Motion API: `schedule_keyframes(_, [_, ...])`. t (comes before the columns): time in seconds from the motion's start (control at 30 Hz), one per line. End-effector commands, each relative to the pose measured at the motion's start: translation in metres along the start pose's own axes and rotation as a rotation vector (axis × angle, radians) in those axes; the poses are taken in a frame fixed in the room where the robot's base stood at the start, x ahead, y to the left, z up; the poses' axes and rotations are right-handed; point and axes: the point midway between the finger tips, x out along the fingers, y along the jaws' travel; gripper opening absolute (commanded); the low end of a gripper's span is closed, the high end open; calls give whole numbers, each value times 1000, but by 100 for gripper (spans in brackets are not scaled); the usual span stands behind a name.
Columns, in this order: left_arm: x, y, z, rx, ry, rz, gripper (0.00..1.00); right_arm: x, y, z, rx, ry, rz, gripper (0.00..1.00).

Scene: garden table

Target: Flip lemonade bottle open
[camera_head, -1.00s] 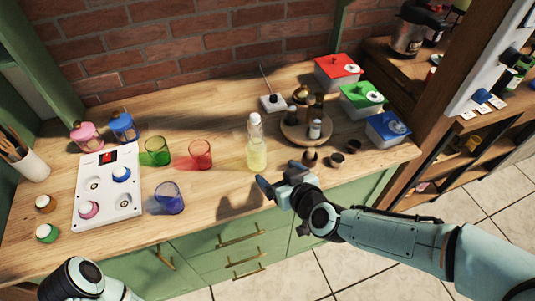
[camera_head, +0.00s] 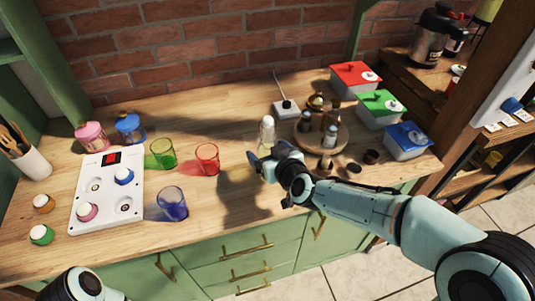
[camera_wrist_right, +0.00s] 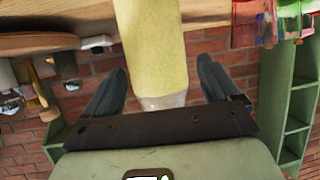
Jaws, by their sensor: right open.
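The lemonade bottle (camera_head: 267,131), clear with pale yellow contents, stands upright on the wooden table. In the head view only its upper part shows clearly; my right gripper (camera_head: 266,163) hides most of its body. In the right wrist view, which is turned upside down, the yellow bottle body (camera_wrist_right: 150,45) shows between the two spread fingers of my right gripper (camera_wrist_right: 163,82), with gaps on both sides. Its paler neck end is partly hidden by the gripper's palm. I cannot tell the cap's state. Part of my left arm shows at the lower left, without its gripper.
A red glass (camera_head: 207,159), a green glass (camera_head: 162,153) and a blue glass (camera_head: 172,204) stand left of the bottle. A round wooden tray (camera_head: 303,140) with shakers is close on its right. Lidded boxes (camera_head: 407,145) stand farther right. A white panel (camera_head: 127,205) lies left.

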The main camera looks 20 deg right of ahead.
Motion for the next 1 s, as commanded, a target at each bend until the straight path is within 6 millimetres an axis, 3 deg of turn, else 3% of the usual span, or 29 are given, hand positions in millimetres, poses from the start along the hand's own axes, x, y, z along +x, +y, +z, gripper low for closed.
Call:
schedule_keyframes(0.37, [1, 0, -1, 1, 4, 1, 94, 6, 0, 0, 0, 0, 0, 89])
schedule_keyframes(0.6, [1, 0, -1, 1, 3, 1, 94, 6, 0, 0, 0, 0, 0, 14])
schedule_keyframes(0.63, [1, 0, -1, 1, 3, 1, 90, 6, 0, 0, 0, 0, 0, 10])
schedule_keyframes(0.67, [1, 0, -1, 1, 3, 1, 80, 6, 0, 0, 0, 0, 0, 10])
schedule_keyframes(0.9, [1, 0, -1, 1, 3, 1, 2, 6, 0, 0, 0, 0, 0, 10])
schedule_keyframes(1.0, [1, 0, -1, 1, 3, 1, 0, 6, 0, 0, 1, 0, 0, 10])
